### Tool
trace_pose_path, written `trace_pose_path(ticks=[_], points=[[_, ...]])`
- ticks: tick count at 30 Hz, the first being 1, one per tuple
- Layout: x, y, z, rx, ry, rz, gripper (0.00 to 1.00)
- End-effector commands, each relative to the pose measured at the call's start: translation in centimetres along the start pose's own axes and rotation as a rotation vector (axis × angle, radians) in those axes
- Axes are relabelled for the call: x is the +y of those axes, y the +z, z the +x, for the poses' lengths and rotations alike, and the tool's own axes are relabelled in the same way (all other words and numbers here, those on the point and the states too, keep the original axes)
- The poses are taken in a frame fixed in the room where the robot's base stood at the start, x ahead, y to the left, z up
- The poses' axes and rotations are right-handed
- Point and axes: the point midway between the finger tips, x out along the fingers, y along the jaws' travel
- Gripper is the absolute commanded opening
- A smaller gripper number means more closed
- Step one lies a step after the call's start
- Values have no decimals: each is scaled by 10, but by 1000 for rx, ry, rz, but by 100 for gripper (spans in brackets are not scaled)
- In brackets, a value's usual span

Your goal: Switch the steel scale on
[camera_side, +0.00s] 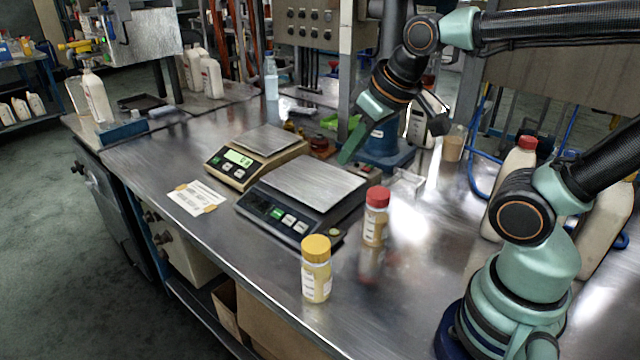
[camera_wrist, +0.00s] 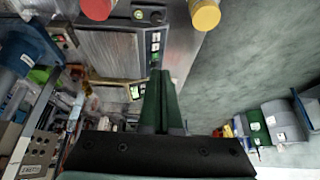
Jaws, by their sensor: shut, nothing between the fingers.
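The nearer scale (camera_side: 262,208) has a dark body, a broad bare steel pan and a front row of one green and two pale buttons; I see no lit reading on it. Its buttons show in the wrist view (camera_wrist: 155,47). Behind it stands a smaller beige scale (camera_side: 215,166) with a steel pan and a lit green display, also visible in the wrist view (camera_wrist: 134,92). I cannot tell for certain which one is the steel scale. My gripper (camera_side: 344,161) is shut and empty, pointing down above the nearer scale's back edge; in the wrist view its fingers (camera_wrist: 158,74) are together.
A yellow-capped bottle (camera_side: 316,272) and a red-capped bottle (camera_side: 376,218) stand before and right of the nearer scale. A paper sheet (camera_side: 196,198) lies left of it. A blue stand (camera_side: 385,155) and a clear tray (camera_side: 405,184) are behind on the right.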

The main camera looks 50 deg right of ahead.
Motion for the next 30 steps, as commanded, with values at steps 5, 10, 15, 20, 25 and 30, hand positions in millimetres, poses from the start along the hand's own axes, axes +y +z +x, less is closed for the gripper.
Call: trace_pose_path(ticks=[5, 10, 15, 20, 25, 30], points=[[-4, -29, 22, -4, -6, 11, 0], [-9, -57, 50, -1, -11, 24, 0], [-15, -81, 83, 2, -16, 37, 0], [-21, -99, 119, 6, -22, 50, 0], [-27, -111, 157, 11, -27, 61, 0], [-31, -116, 183, 13, -30, 69, 0]])
